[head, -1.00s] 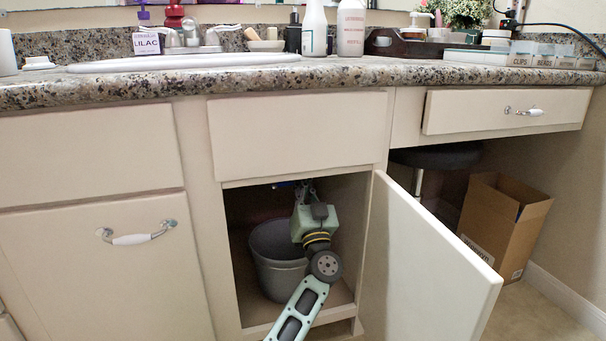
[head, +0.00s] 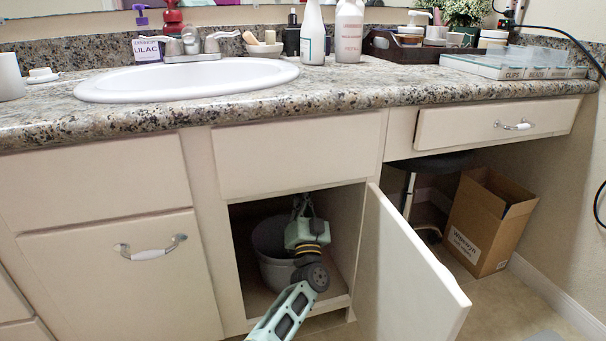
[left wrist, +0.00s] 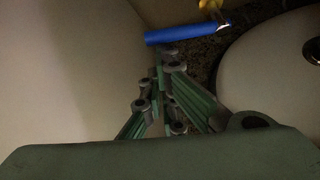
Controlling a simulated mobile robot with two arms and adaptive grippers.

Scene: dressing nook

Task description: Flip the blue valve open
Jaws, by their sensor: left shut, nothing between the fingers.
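The blue valve handle (left wrist: 187,34) shows in the left wrist view as a blue bar near the top centre, lying across the picture on a brass-coloured stem (left wrist: 209,6). In the head view the valve is hidden behind the cabinet front. My left gripper (head: 302,204) reaches up inside the open cabinet under the sink. In the left wrist view its fingers (left wrist: 166,58) are shut and empty, with their tips just below the handle's left half. I cannot tell if they touch it. My right gripper is in neither view.
A grey bucket (head: 274,262) stands in the cabinet beside my left arm. The open cabinet door (head: 405,275) is to the right. The white sink underside (left wrist: 275,75) is right of the handle. A cardboard box (head: 485,225) stands under the counter.

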